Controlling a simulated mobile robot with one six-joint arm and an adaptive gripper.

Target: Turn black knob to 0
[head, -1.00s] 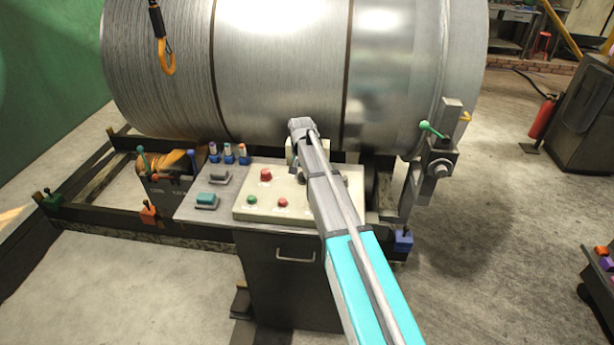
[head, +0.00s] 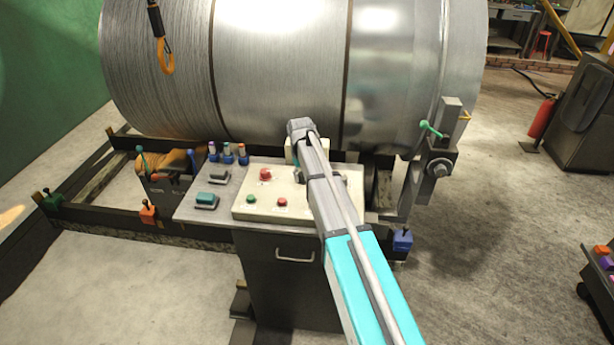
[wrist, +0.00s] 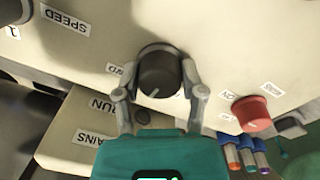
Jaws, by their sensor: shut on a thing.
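The black knob (wrist: 158,76) sits on the cream control panel in the middle of the wrist view, with a pale pointer line on its face. My gripper (wrist: 159,82) has one finger on each side of the knob and is shut on it. The labels around the knob are partly covered, so I cannot read its setting or see a 0. In the head view my arm hides the knob and the gripper's fingers. The cream control panel (head: 262,212) shows there beside my arm.
A red button (wrist: 251,114) is right of the gripper in the wrist view. A green button (head: 251,199) and a small red button (head: 282,202) are on the panel. A large metal drum (head: 280,70) stands behind it. Markers (head: 228,154) stand at the panel's left.

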